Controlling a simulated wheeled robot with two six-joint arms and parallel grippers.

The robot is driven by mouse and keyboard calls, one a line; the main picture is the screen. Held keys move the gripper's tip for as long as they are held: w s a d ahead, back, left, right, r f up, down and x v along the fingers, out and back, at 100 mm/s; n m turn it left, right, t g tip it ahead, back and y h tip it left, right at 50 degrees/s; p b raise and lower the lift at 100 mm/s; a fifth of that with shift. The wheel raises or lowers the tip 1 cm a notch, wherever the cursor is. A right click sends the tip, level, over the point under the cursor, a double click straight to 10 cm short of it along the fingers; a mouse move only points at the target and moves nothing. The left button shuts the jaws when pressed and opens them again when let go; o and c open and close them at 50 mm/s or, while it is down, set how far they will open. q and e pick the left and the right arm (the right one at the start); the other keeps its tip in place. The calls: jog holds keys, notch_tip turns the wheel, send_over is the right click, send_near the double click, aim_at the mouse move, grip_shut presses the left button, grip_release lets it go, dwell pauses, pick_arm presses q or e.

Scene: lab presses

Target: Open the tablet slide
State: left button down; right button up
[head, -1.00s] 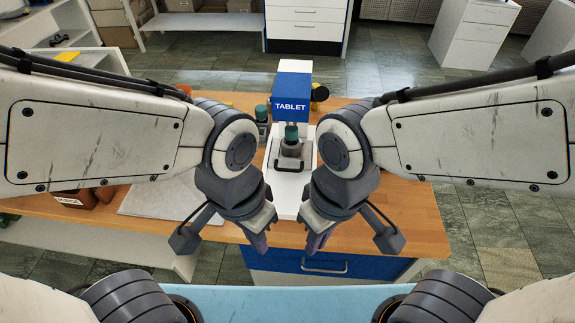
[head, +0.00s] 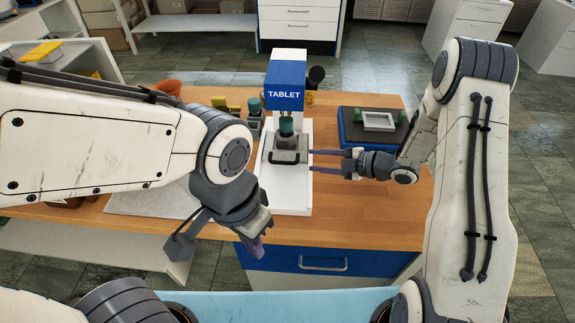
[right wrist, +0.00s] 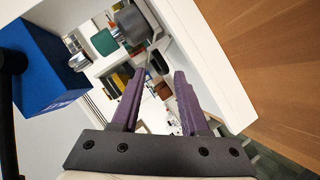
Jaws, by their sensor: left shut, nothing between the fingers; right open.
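The tablet press (head: 285,93) has a blue head marked TABLET over a white base (head: 292,195). Its grey slide (head: 299,143) sits low under the head, below a green-topped part (head: 286,126), with a dark handle (head: 285,161) at its front. My right gripper (head: 312,161) reaches in from the right, open, its purple fingertips just right of the handle. In the right wrist view the handle (right wrist: 157,63) shows near and between the fingertips (right wrist: 159,74); contact cannot be told. My left gripper (head: 256,246) is shut and empty, near the table's front edge.
A blue device with a black top and pale frame (head: 380,121) stands right of the press, behind my right gripper. Yellow items (head: 226,105) and an orange pot (head: 167,88) stand to the left. The wooden table (head: 370,215) is clear at front right.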

aim_at(292, 163)
jog(key=shift+s+d+f+n+y, duration=0.15)
jog(key=shift+s+d+n+y, duration=0.05)
jog(key=shift+s+y, duration=0.25)
jog(key=shift+s+d+f+n+y, duration=0.2)
jog(key=shift+s+y, duration=0.15)
jog(key=shift+s, duration=0.15)
jog(key=shift+a+g, duration=0.15)
jog(key=shift+g, duration=0.15)
jog(key=p+x, duration=0.1)
jog(key=x, duration=0.3)
jog(key=p+x, duration=0.1)
jog(key=x, duration=0.4)
jog(key=shift+a+r+p, duration=0.15)
jog(key=shift+r+p, duration=0.1)
jog(key=shift+p, duration=0.1)
jog(key=shift+w+a+f, duration=0.2)
jog(key=shift+a, duration=0.2)
grip_shut()
